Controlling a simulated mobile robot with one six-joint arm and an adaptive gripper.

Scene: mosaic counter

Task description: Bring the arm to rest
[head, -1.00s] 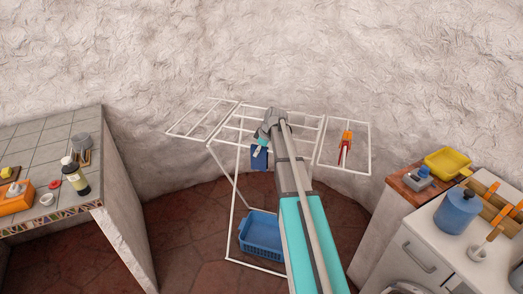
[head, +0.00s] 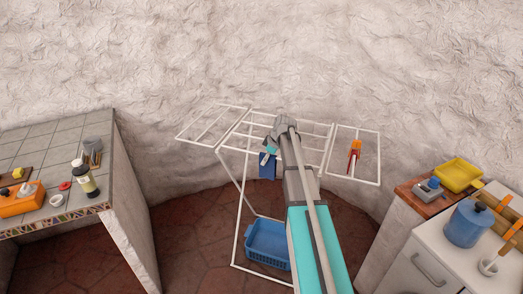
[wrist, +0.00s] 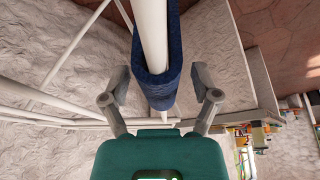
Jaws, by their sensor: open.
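My arm reaches forward over the white drying rack (head: 379,160). My gripper (head: 271,148) is at the rack's middle part, close to a blue cloth (head: 267,168) that hangs there. In the wrist view my gripper (wrist: 160,84) is open, with one finger on each side of the blue cloth (wrist: 157,92). The cloth is folded over a white rail of the rack (wrist: 152,35). Gaps show between the fingers and the cloth, so the jaws do not grip it. My arm hides part of the rack in the head view.
A blue basket (head: 268,243) stands low under the rack. An orange-and-red item (head: 354,152) lies on the rack's right wing. A tiled counter (head: 45,140) with bottles and small things is at left. A white cabinet (head: 425,258) with a blue jar (head: 470,224) is at right.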

